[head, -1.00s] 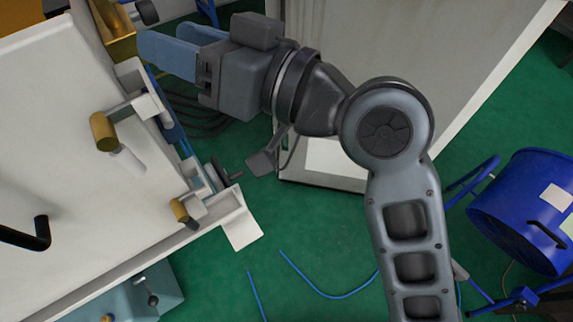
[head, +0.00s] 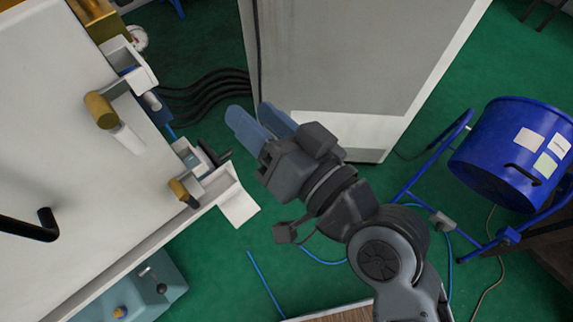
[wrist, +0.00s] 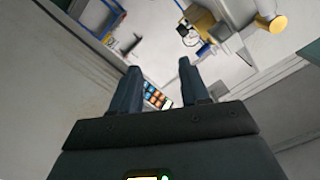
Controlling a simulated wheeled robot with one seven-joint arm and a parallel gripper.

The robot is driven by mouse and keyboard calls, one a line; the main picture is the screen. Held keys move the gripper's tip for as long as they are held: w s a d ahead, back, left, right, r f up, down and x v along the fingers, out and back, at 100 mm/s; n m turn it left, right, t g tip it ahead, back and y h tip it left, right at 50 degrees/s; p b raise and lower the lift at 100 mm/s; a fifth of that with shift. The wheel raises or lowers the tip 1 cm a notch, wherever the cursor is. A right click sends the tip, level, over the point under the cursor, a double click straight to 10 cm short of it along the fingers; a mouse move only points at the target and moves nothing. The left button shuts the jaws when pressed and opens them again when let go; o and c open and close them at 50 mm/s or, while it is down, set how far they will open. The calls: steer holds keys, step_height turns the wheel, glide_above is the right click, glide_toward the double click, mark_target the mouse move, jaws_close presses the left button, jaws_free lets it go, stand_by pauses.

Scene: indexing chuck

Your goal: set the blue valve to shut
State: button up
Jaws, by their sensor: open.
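My gripper (head: 256,120) is open and empty, with blue fingers, in the middle of the head view. In the wrist view its fingers (wrist: 158,72) are apart with nothing between them. A small blue fitting (head: 152,102) shows at the machine's right edge, to the left of my gripper. A thin dark handle (head: 214,154) sticks out lower on that edge, apart from my fingers. I cannot tell for certain which of these is the blue valve, or how it is set.
A white machine top (head: 55,110) with brass-coloured knobs (head: 101,110) fills the left. A grey cabinet (head: 340,60) stands behind my gripper. A blue drum (head: 515,155) on a frame is at right. Black hoses (head: 205,92) run between machine and cabinet.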

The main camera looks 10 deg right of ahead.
steer(key=s+d+f+m+h, duration=0.1)
steer(key=s+d+f+h, duration=0.1)
steer(key=s+d+f, duration=0.1)
steer(key=shift+s+d+f+h, duration=0.25)
steer(key=shift+s+f+h, duration=0.2)
steer(key=shift+s, duration=0.7)
